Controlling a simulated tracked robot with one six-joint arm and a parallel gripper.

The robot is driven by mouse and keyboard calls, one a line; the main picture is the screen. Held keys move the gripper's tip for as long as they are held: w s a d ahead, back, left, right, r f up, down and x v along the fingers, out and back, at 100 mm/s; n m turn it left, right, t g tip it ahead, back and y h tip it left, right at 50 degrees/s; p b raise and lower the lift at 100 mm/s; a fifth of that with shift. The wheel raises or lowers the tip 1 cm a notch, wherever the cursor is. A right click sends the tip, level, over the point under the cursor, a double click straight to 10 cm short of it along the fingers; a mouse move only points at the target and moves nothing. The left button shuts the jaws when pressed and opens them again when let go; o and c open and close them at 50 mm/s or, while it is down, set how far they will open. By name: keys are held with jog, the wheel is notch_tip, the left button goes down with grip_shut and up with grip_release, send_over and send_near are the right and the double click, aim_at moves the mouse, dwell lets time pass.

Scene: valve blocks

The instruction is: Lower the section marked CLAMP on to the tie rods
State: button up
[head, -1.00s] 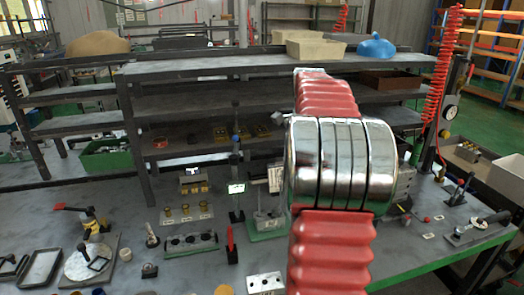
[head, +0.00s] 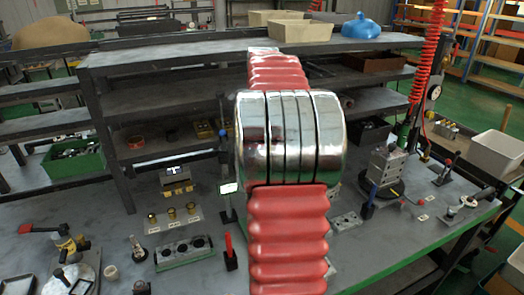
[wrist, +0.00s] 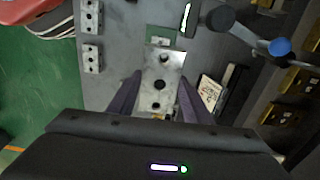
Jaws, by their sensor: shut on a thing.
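In the wrist view, my gripper (wrist: 157,96) has its two dark fingers shut on a grey metal section (wrist: 158,71) with several dark holes in its face. I cannot read a CLAMP mark on it. A small printed card (wrist: 210,92) is just right of the right finger, its text too small to read. In the head view my red and chrome arm hides the gripper and the held section. I cannot make out the tie rods in either view.
A grey block stack (head: 386,166) stands on the bench at the right. Two small holed blocks (wrist: 91,57) are at the wrist view's left. A blue-knobbed lever (wrist: 280,47) rises at its right. A dark holed block (head: 184,250) and shelves (head: 180,110) are left of my arm.

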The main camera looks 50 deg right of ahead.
jog(key=shift+s+d+r, duration=0.1)
jog(key=shift+s, duration=0.1)
jog(key=shift+s+f, duration=0.1)
jog(key=shift+f, duration=2.85)
notch_tip(320, 180, down, 8)
dwell(4.5)
